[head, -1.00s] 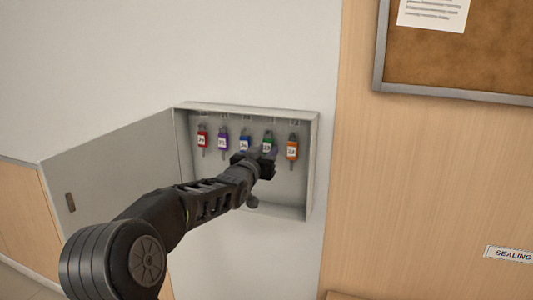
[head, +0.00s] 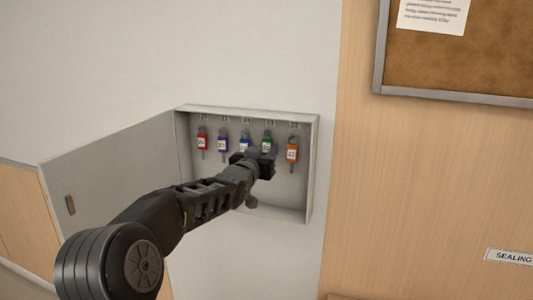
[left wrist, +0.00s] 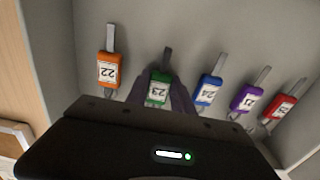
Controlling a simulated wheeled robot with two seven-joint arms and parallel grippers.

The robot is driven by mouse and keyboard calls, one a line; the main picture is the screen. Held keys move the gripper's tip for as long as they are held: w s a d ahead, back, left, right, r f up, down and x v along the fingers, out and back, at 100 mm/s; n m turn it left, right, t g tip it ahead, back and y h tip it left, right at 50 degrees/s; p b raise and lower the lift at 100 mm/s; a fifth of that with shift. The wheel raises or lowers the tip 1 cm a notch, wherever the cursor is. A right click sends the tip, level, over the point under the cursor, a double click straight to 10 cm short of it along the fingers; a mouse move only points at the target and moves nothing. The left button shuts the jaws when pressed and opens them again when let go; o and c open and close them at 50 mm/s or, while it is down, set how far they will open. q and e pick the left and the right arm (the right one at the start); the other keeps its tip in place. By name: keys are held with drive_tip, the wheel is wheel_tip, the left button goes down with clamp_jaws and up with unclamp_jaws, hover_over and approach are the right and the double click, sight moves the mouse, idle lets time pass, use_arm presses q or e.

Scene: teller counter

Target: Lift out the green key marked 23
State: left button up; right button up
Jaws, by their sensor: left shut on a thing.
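The green key (head: 267,142) hangs in the open key cabinet (head: 313,165), second from the right in the head view. Its lower part is hidden behind my left gripper (head: 265,155). In the left wrist view the green tag (left wrist: 158,90) reads 23 upside down and sits between the two fingers of my left gripper (left wrist: 166,88). The gripper is shut on it. Whether its ring still rests on the hook is too small to tell. My right gripper is not in view.
An orange key marked 22 (head: 292,153) hangs close on the right. A blue key (head: 244,145), a purple key (head: 222,144) and a red key (head: 202,142) hang on the left. The cabinet door (head: 110,180) stands open to the left.

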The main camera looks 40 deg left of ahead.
use_arm(q)
drive_tip(key=shift+b+v, duration=1.05)
drive_tip(key=shift+v, duration=1)
drive_tip(key=shift+b+v, duration=0.65)
drive_tip(key=shift+v, duration=1.6)
